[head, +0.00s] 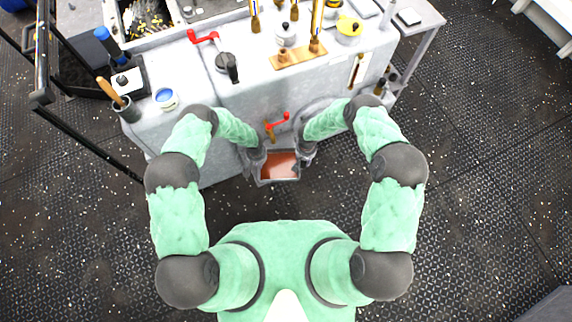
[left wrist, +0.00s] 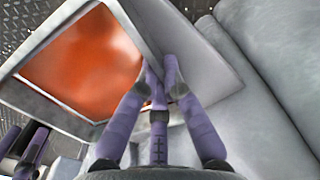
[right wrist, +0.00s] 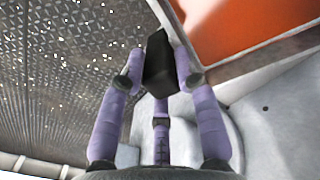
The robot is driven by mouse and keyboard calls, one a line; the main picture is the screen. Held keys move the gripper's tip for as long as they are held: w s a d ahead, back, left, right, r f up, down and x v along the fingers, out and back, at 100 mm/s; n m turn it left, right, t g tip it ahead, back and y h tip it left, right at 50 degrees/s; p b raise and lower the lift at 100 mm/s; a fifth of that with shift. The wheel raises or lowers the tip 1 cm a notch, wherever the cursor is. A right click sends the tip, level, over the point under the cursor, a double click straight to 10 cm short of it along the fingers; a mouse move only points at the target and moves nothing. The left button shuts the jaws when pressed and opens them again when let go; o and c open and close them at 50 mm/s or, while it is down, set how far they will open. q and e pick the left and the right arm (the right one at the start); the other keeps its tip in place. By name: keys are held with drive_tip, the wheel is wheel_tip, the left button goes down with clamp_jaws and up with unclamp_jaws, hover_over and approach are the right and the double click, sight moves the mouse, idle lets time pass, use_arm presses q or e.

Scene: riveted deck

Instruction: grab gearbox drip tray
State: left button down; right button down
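The gearbox drip tray (head: 262,181) is a grey, square-rimmed tray with reddish-brown liquid in it, low in front of the bench. Its rim also shows in the left wrist view (left wrist: 62,108) and the right wrist view (right wrist: 262,62). My left gripper (left wrist: 161,68) is at the tray's left side, its fingers close together on the tray's edge. My right gripper (right wrist: 159,62) is at the tray's right side, its fingers closed against both sides of a black block-like handle (right wrist: 158,62) beside the tray wall. The exact finger contact is partly hidden.
The grey bench (head: 215,150) stands directly behind the tray. A red-handled valve (head: 277,122) sits on its front just above the tray. Tools and a red crank (head: 203,38) lie on top. The dark riveted floor (head: 480,200) is clear to the right.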

use_arm(q)
drive_tip(key=shift+r, duration=0.2)
use_arm(e)
drive_tip(key=shift+r, duration=0.2)
